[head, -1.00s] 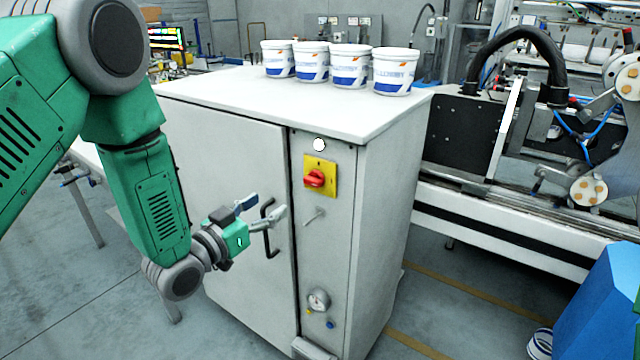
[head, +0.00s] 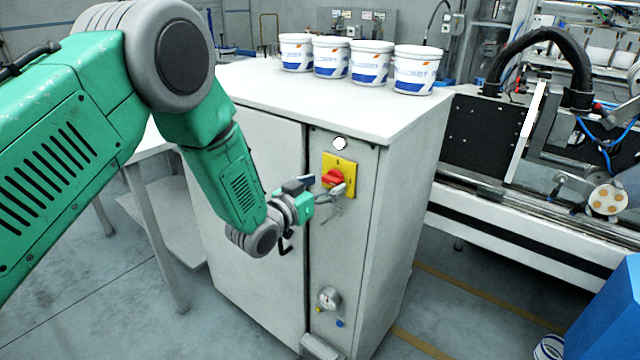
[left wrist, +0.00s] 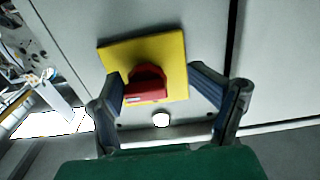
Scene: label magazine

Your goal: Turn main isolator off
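The main isolator is a red rotary knob (head: 333,178) on a yellow plate (head: 347,167), high on the narrow front panel of a white cabinet (head: 250,190). In the left wrist view the red knob (left wrist: 147,84) sits on the yellow plate (left wrist: 172,62) between my two fingers. My left gripper (head: 324,186) is open in front of the knob, and its fingers (left wrist: 163,92) stand apart on either side. I see no contact with the knob. The lower part of the plate is partly covered by a finger in the head view. My right gripper is not in view.
Several white and blue tubs (head: 365,62) stand on the cabinet top. A white round lamp (head: 339,143) sits above the isolator, and a gauge (head: 328,298) is low on the panel. A machine (head: 520,130) stands to the right, and a blue box (head: 605,310) at lower right.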

